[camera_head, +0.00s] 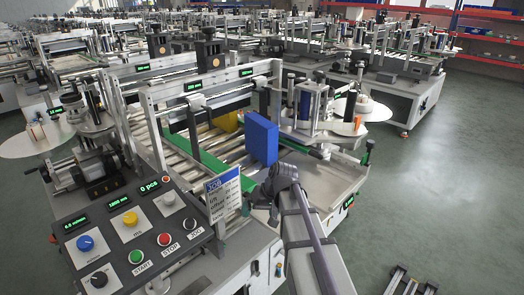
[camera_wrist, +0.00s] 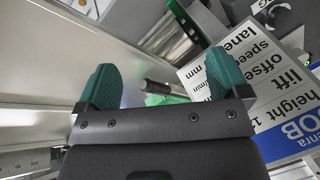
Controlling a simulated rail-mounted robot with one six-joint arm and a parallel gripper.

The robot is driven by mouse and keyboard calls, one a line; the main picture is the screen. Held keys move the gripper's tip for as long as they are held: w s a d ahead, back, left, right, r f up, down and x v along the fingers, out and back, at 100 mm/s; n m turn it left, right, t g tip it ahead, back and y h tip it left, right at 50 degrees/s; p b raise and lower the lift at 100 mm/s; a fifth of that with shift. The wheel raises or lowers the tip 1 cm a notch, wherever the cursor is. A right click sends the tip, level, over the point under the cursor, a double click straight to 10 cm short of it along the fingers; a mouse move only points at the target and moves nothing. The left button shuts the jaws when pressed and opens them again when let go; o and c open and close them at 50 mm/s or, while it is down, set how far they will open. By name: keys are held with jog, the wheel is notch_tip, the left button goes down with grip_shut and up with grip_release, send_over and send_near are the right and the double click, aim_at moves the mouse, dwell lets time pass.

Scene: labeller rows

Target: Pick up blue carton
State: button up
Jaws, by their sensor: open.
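The blue carton (camera_head: 261,138) stands upright on the labeller's conveyor, in the middle of the head view. My gripper (camera_wrist: 161,76) is open, with its two green fingers spread and nothing held between them. In the head view my arm's dark end is just in front of and below the carton, apart from it as far as I can tell; the fingers are hard to make out there. The carton does not show in the wrist view.
A yellow block (camera_head: 226,121) sits behind the carton on the machine. A JOB card (camera_head: 222,192) stands close to my gripper, by the control panel (camera_head: 135,225). A metal frame crosses above the conveyor. Grey floor (camera_head: 440,170) is open at the right.

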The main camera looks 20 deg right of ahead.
jog(key=w+d+t+b, duration=0.1)
jog(key=w+d, duration=0.1)
jog(key=w, duration=0.2)
jog(key=w+d+f+t+y+b, duration=0.1)
jog(key=w+d+t, duration=0.1)
jog(key=w, duration=0.2)
jog(key=w+d+t+y+b, duration=0.1)
jog(key=w+d, duration=0.1)
jog(key=w, duration=0.2)
jog(key=shift+w+d+f+n+b, duration=0.15)
jog(key=shift+w+d+n+b, duration=0.15)
jog(key=shift+w+d+n, duration=0.1)
jog(key=w+d+r+t+b, duration=0.2)
jog(key=w+d+t, duration=0.25)
jog(key=w, duration=0.25)
jog(key=n+t+h, duration=0.2)
jog(key=n+t, duration=0.1)
jog(key=t, duration=0.3)
send_near(269, 127)
jog(key=w+f, duration=0.1)
jog(key=x, duration=0.7)
jog(key=d+x, duration=0.1)
jog(key=x, duration=0.3)
jog(key=shift+f, duration=0.1)
jog(key=c, duration=1.5)
